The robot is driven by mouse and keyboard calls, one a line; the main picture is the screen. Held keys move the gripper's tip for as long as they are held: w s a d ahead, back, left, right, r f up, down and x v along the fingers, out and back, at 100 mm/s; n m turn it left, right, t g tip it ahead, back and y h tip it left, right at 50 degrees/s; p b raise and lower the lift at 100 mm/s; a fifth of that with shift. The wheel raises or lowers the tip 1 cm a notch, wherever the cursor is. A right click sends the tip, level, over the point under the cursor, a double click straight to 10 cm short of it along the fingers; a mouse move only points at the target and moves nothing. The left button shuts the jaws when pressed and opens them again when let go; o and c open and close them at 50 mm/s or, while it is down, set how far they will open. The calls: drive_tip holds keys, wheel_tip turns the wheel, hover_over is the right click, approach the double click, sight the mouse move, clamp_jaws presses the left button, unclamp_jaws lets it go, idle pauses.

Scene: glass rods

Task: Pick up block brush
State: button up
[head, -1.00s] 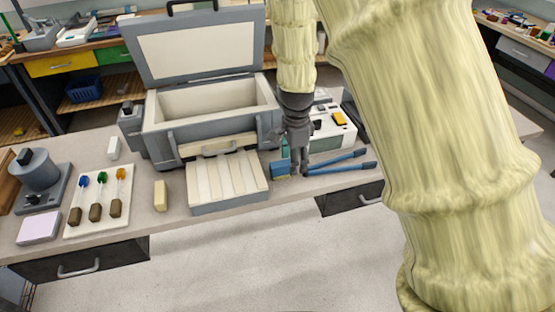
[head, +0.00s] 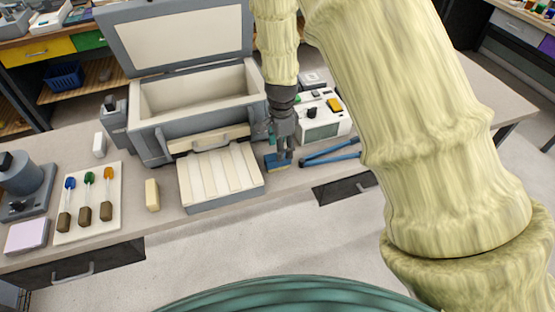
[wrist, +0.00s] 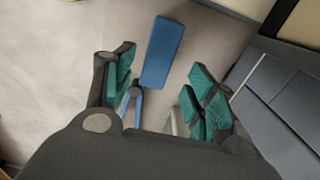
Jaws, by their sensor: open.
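The block brush (head: 277,163) is a small blue block with a yellowish underside in the head view. It lies on the bench just right of the slatted tray. In the wrist view, its blue top (wrist: 163,52) lies ahead of the fingertips, between the lines of the two fingers. My gripper (head: 284,154) is at the brush in the head view and partly covers it. In the wrist view, my gripper (wrist: 164,84) has its teal finger pads spread wide with nothing held. Whether the fingers touch the brush cannot be told.
Blue-handled tongs (head: 330,152) lie close to the brush's right. A cream slatted tray (head: 222,174) is at its left, before an open grey chest (head: 196,95). A device (head: 318,122) stands behind. The bench's front edge is near.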

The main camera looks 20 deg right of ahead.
drive_tip(key=shift+s+a+f, duration=0.1)
drive_tip(key=shift+s+f, duration=0.05)
drive_tip(key=shift+s, duration=0.05)
drive_tip(key=shift+a+f+p, duration=0.15)
drive_tip(key=shift+f+p, duration=0.25)
drive_tip(key=shift+p, duration=0.1)
drive_tip(key=shift+a+f+p, duration=0.15)
drive_tip(key=shift+f+p, duration=0.2)
drive_tip(key=shift+f, duration=0.3)
drive_tip(key=shift+a+f+p, duration=0.15)
drive_tip(key=shift+f+p, duration=0.15)
drive_tip(key=shift+f, duration=1.1)
drive_tip(key=shift+f, duration=0.25)
drive_tip(key=shift+c, duration=0.2)
drive_tip(key=c, duration=1.1)
drive_tip(key=shift+r, duration=0.1)
